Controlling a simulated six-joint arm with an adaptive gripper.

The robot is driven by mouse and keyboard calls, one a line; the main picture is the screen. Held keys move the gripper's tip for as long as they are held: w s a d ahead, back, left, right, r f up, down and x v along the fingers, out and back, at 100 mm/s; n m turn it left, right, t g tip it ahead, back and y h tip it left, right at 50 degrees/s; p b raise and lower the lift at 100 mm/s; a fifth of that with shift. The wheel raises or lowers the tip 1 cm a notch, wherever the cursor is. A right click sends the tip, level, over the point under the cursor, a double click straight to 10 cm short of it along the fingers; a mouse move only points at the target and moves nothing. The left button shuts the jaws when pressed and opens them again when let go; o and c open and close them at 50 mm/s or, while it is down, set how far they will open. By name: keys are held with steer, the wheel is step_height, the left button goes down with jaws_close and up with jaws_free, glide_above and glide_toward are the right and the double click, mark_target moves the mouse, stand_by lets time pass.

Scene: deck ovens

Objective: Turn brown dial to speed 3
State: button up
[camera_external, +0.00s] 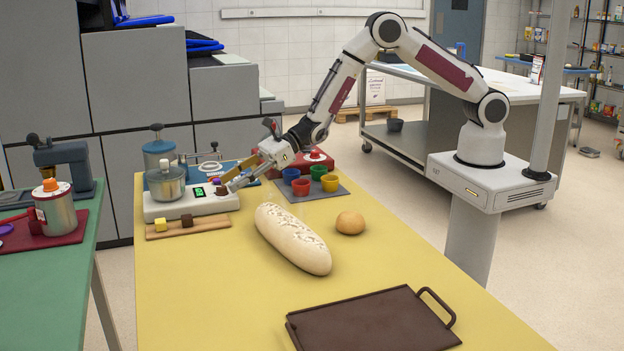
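A white countertop appliance (208,205) stands at the far left of the yellow table, with a small green lit display (200,192) on its front. A small brown dial (222,191) sits on the appliance, right of the display. Its pointer and any speed marks are too small to read. My gripper (233,184) reaches down from the right, its tips close to the dial. I cannot tell whether they touch it, nor how far apart the fingers are. A grey metal pot (166,183) stands on the left part of the appliance.
A wooden strip (205,226) with a yellow and a brown cube lies before the appliance. A grey mat (322,195) with coloured cups, a long loaf (292,239), a bun (350,223) and a brown tray (370,324) lie to the right. The table's front left is clear.

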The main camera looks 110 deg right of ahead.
mark_target(222, 190)
steer(key=shift+x, duration=1.3)
steer(key=c, duration=1.1)
